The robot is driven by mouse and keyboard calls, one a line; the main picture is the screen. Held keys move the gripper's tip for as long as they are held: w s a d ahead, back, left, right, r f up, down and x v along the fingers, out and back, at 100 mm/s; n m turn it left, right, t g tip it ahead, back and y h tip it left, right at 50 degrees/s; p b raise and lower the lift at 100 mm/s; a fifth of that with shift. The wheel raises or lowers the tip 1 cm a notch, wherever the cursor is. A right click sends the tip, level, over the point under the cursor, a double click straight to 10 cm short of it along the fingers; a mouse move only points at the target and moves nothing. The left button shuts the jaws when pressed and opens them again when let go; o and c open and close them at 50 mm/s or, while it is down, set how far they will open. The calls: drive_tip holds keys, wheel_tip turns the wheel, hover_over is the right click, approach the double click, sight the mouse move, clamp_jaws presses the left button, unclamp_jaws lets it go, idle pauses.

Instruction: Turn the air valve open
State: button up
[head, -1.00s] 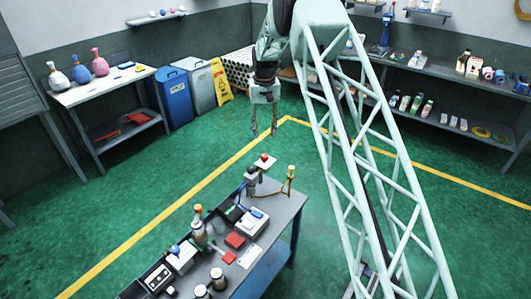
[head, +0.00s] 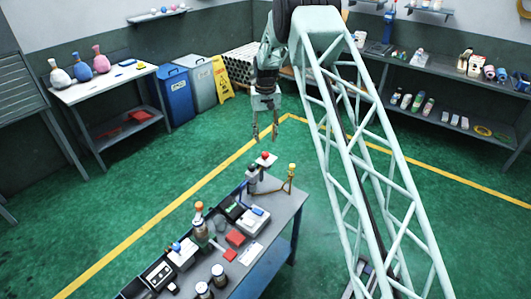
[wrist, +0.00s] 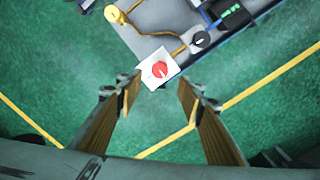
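At the far end of the workbench (head: 262,262) stand several small round knobs on fittings. A red knob with a white pointer (wrist: 159,69) sits on a white square plate (wrist: 147,77); it also shows in the head view (head: 265,155). A yellow knob (wrist: 115,14) and a black knob (wrist: 201,39) are near it, with a brass pipe (wrist: 160,34) running between them. No readable label tells which is the air valve. My gripper (head: 265,137) is open and empty, pointing down above the red knob. In the wrist view, the knob lies just beyond the gap between the fingertips (wrist: 159,82).
The bench also holds a bottle with an orange top (head: 200,225), red blocks (head: 235,238), jars and boxes. A yellow wet-floor sign (head: 221,78) and bins (head: 176,96) stand at the back. Green floor around the bench is clear.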

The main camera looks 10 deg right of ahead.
sight(265, 153)
drive_tip(key=shift+f+p, duration=0.55)
drive_tip(key=shift+f, duration=4.25)
drive_tip(key=shift+c, duration=0.9)
drive_tip(key=c, duration=0.7)
